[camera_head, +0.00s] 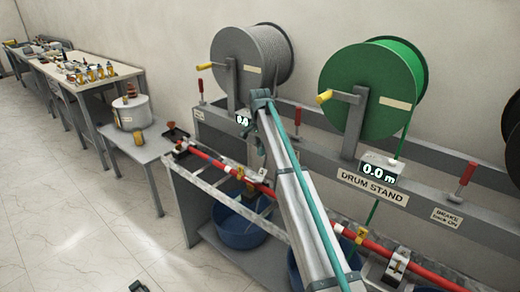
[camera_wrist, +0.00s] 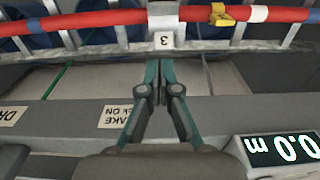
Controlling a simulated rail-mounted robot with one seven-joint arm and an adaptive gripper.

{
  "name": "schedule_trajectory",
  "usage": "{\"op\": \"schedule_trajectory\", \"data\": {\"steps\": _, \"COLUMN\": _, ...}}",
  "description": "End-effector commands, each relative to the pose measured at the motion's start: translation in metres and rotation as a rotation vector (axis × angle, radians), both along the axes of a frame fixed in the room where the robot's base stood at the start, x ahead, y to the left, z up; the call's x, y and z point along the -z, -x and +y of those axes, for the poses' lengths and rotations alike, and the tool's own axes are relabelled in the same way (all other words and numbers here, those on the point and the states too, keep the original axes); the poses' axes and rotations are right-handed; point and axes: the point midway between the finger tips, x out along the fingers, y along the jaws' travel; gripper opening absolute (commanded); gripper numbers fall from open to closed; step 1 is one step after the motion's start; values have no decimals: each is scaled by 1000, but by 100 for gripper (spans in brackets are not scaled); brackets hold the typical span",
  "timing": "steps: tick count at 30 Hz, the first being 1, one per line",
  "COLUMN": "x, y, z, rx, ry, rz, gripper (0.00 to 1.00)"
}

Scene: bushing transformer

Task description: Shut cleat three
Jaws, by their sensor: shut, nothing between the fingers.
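Cleat three (camera_wrist: 164,38) is a pale block marked "3" at the top middle of the wrist view, on the ladder-like rack. The red cable (camera_wrist: 80,22) runs up to it from both sides. Its upper part is cut off by the frame edge, so I cannot tell whether it is open or shut. My gripper (camera_wrist: 160,88) is shut and empty. Its teal fingertips point at the cleat with a visible gap in the picture.
A yellow tag (camera_wrist: 222,15) hangs on the cable beside the cleat. The drum stand beam (camera_wrist: 60,115) lies close under my fingers, with a length display (camera_wrist: 285,150). Grey (camera_head: 250,60) and green (camera_head: 370,85) drums stand behind. Blue tubs (camera_head: 240,228) sit below the rack.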

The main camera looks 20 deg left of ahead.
Motion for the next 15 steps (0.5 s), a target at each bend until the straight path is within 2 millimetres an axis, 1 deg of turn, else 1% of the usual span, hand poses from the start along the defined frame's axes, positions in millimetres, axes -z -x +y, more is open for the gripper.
{"op": "schedule_trajectory", "data": {"steps": 6, "x": 42, "y": 0, "z": -1, "rx": -1, "ry": 0, "rz": 2, "gripper": 0}}
{"op": "schedule_trajectory", "data": {"steps": 11, "x": 71, "y": -1, "z": -1, "rx": -2, "ry": 0, "rz": 1, "gripper": 0}}
{"op": "schedule_trajectory", "data": {"steps": 15, "x": 87, "y": 12, "z": 3, "rx": -3, "ry": -1, "rz": 1, "gripper": 0}}
